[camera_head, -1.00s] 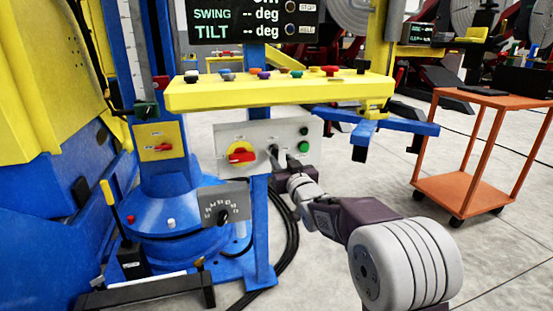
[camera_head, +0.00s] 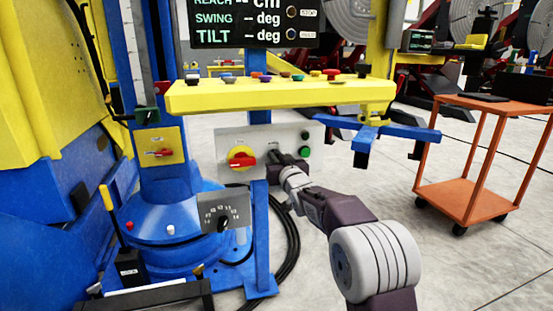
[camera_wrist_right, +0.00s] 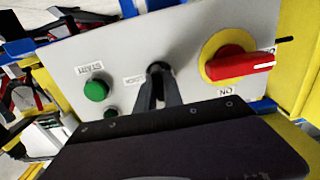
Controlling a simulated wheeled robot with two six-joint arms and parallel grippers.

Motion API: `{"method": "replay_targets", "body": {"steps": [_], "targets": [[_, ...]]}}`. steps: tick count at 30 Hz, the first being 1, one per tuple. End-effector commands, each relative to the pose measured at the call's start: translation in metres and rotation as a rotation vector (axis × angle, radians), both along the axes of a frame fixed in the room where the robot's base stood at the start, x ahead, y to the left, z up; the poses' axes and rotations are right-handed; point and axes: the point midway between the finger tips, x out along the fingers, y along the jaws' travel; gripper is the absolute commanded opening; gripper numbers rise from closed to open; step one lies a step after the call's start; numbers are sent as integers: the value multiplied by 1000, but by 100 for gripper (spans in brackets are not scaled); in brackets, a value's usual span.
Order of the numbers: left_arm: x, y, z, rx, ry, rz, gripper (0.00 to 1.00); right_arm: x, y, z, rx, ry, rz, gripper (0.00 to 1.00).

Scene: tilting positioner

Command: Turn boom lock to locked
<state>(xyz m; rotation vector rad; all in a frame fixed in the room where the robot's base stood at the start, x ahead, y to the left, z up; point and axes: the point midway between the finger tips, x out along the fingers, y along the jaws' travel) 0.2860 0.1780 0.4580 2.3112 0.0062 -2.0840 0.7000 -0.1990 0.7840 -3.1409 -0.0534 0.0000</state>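A grey control panel (camera_head: 228,143) hangs under the yellow shelf. On it, a black selector knob (camera_wrist_right: 157,68) sits between a green START button (camera_wrist_right: 96,90) and a red-and-yellow rotary switch (camera_wrist_right: 236,62). The label beside the knob is too blurred to read surely. My right gripper (camera_wrist_right: 158,90) is at this knob, with its two dark fingers pointing at the panel, one on each side. Whether they press on it cannot be told. In the head view the right gripper (camera_head: 277,156) hides the knob. My left gripper is not in view.
A yellow plate with a red handle (camera_head: 158,153) is on the blue column (camera_head: 165,185). A grey dial plate (camera_head: 226,211) stands lower in front. The yellow shelf (camera_head: 275,96) with several coloured buttons overhangs the panel. An orange cart (camera_head: 468,195) stands on open floor at right.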

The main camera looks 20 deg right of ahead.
Motion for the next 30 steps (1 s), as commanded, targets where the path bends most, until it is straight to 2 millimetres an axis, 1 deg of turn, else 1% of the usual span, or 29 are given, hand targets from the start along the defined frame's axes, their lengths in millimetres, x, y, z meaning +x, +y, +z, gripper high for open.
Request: {"method": "replay_targets", "body": {"steps": [5,11,17,30], "targets": [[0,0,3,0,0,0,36,0,0,1,17,2,0,0],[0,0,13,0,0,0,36,0,0,3,102,4,0,0],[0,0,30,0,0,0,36,0,-1,3,265,13,0,0],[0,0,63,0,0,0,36,0,-3,2,684,26,-1,0]]}}
